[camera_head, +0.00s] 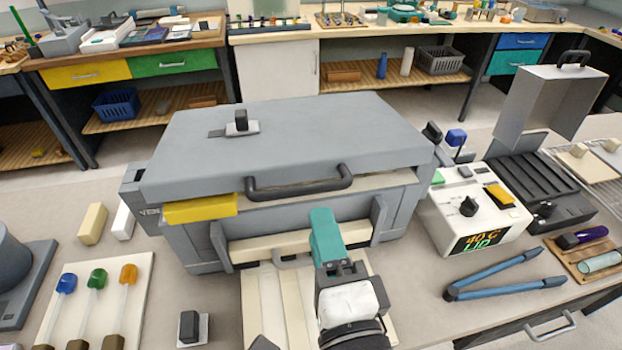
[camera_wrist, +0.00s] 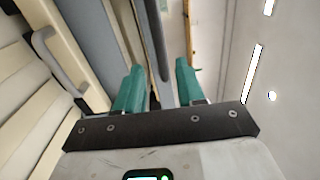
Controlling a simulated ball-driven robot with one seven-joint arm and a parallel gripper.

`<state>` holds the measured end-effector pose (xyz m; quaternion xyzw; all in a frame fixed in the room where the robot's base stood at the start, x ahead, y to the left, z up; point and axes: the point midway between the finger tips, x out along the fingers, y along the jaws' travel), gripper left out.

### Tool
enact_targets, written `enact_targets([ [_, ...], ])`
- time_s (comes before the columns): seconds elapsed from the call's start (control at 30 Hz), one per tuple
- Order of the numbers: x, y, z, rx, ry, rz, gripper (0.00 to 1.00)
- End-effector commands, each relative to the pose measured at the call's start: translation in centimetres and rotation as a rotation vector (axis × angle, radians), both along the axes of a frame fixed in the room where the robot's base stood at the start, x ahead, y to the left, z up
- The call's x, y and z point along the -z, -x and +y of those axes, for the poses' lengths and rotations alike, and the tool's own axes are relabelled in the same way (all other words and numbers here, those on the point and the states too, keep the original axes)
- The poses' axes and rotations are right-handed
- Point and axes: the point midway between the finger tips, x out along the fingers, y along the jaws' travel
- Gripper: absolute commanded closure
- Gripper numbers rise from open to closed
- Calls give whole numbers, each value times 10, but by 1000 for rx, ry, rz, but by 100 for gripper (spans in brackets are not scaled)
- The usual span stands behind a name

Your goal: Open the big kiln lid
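The big kiln (camera_head: 290,235) is a grey box in the middle of the bench. Its broad grey lid (camera_head: 285,140) lies over the top, with a narrow cream-coloured gap showing under its front edge. A dark bar handle (camera_head: 300,187) runs along the lid's front. My gripper (camera_head: 322,212), with teal fingers, is in front of the kiln just below the handle's right part. In the wrist view my gripper (camera_wrist: 160,68) has its fingers apart, with nothing gripped. A dark bar (camera_wrist: 153,40), seemingly the handle, lies ahead between the fingertips.
A yellow block (camera_head: 200,208) sits at the kiln's front left edge. A white controller (camera_head: 475,215) reading 40 C and LID stands right of the kiln. Blue tongs (camera_head: 505,275) lie in front of it. A cream board with coloured glass pieces (camera_head: 97,300) lies at left.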

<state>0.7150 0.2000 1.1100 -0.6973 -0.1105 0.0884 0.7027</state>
Motion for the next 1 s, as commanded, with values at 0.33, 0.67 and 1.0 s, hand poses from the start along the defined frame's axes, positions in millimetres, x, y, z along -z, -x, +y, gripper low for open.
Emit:
enact_targets([
  [0.33, -4, -60, 16, 2, 4, 0, 61],
  [0.67, -3, -81, 23, 1, 1, 2, 61],
  [1.0, -2, -81, 23, 1, 1, 2, 72],
])
